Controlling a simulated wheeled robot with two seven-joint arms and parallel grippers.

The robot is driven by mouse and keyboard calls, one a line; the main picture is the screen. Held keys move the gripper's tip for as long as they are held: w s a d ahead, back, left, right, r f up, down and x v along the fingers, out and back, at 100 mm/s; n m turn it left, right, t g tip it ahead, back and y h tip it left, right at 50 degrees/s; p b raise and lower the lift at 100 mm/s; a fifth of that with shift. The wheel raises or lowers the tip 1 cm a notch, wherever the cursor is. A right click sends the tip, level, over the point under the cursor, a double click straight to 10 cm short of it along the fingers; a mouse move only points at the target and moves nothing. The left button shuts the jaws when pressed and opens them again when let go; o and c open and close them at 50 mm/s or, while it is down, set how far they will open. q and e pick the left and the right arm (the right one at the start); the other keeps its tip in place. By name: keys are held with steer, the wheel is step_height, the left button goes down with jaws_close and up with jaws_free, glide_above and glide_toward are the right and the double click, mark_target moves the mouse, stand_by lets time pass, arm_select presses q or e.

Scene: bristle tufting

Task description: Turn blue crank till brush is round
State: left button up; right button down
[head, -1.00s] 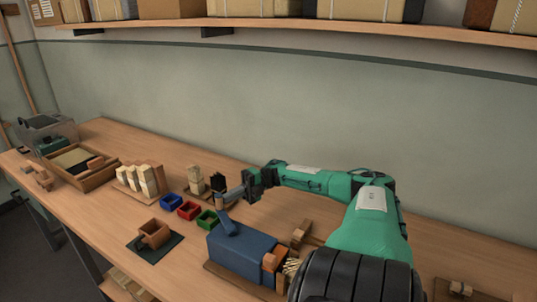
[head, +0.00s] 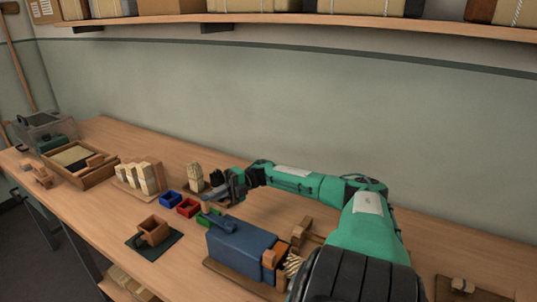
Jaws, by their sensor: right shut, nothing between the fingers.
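The blue machine (head: 240,246) stands on a board at the front middle of the bench. Its blue crank (head: 213,222) lies across the top left end, with its arm pointing left. At the machine's right end is a block with pale bristles (head: 291,266), partly hidden by my right arm; I cannot tell the brush's shape. My right gripper (head: 216,197) is shut and empty, behind and above the crank, apart from it as far as I can see. My left gripper is not in view.
Blue (head: 171,199), red (head: 187,207) and green (head: 208,216) bins sit left of and behind the machine. Pale brush blocks (head: 141,177) and a wooden tray (head: 82,178) are farther left.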

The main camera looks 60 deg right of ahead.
steer(key=shift+d, duration=0.1)
stand_by(0.3)
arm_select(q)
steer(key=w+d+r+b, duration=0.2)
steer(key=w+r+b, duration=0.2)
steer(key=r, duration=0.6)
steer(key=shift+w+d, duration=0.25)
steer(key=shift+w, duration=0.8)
arm_select(e)
steer(key=v, duration=1.3)
steer(key=shift+s+d, duration=0.2)
steer(key=shift+d, duration=0.1)
